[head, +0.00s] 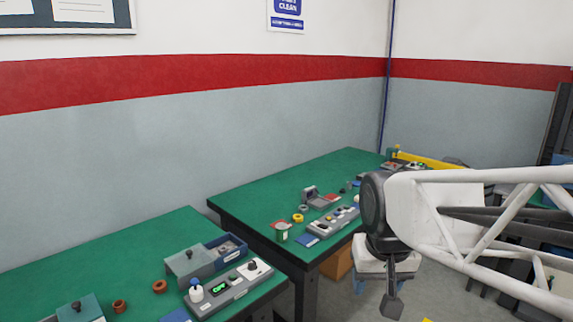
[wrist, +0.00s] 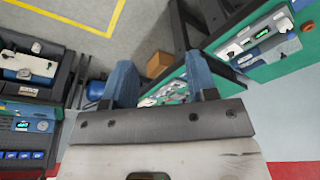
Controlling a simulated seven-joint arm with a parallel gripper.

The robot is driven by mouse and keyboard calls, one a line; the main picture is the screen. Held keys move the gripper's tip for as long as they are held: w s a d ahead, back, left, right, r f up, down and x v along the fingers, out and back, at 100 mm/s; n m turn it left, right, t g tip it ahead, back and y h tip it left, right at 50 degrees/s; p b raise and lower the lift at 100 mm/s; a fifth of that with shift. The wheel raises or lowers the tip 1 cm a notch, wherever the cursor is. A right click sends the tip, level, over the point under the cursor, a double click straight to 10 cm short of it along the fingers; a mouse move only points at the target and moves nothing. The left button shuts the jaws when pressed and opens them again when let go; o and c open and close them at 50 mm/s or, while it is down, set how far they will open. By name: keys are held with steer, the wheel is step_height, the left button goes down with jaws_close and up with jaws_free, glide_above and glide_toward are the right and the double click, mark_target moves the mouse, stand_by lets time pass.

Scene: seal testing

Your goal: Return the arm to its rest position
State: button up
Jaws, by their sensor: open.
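My arm, white with a black joint, reaches in from the right side of the head view. My gripper (head: 391,298) hangs down at its end, in front of the far green bench and over the floor. In the wrist view, my gripper (wrist: 161,82) shows two blue fingers set wide apart. It is open, with nothing between the fingers but a background of floor and bench edge. It touches nothing that I can see.
A near green bench (head: 120,257) holds a grey control box (head: 230,288), a blue tray (head: 227,250) and brown rings (head: 159,286). A far green bench (head: 270,200) holds small devices. A cardboard box (head: 337,262) sits on the floor beneath. Open floor shows in the wrist view.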

steer(key=s+d+f, duration=0.3)
steer(key=s, duration=0.6)
steer(key=shift+f, duration=0.15)
